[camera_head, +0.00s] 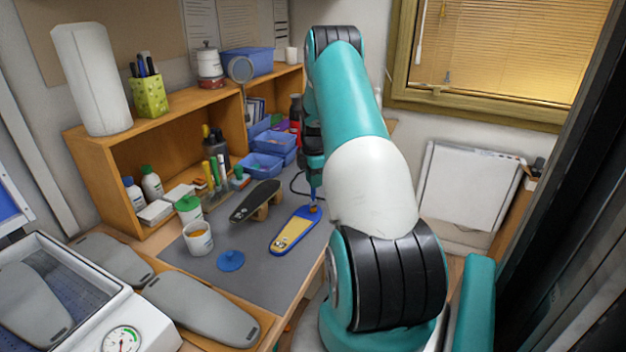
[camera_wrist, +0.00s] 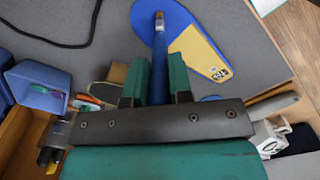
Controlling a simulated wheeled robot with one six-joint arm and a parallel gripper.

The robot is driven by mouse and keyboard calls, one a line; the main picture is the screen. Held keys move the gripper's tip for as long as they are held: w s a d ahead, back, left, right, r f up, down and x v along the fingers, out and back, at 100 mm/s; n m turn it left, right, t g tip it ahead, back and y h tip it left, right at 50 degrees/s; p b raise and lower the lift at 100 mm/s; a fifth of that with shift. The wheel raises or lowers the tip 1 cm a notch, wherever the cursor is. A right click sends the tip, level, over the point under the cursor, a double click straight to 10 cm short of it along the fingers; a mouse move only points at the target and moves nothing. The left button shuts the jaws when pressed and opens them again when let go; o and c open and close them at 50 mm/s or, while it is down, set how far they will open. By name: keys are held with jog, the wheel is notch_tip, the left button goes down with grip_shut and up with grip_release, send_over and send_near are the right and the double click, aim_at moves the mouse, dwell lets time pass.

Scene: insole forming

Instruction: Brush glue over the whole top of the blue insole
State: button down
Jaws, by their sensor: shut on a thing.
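The blue insole (camera_head: 287,241) lies flat on the grey mat (camera_head: 262,285). A yellow-tan area covers its near part inside a blue rim; the far end is plain blue. In the wrist view the insole (camera_wrist: 165,20) shows blue at left and yellow-tan at lower right, with a small printed label. My gripper (camera_head: 314,172) is above the far end, shut on the brush (camera_wrist: 159,50), a blue handle between the green fingers (camera_wrist: 157,82). The brush tip is at the blue end; I cannot tell if it touches.
A blue lid (camera_head: 231,260) lies near the pot. A dark board on wooden feet (camera_head: 256,201) stands just left of the insole. Blue bins (camera_head: 262,165) and a shelf (camera_head: 145,205) line the back. Grey insole shapes (camera_head: 200,308) lie at the front left. A cable curves behind.

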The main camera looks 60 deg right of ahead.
jog(key=shift+r+p, duration=2.3)
jog(key=shift+r, duration=1.7)
jog(key=shift+f, duration=0.1)
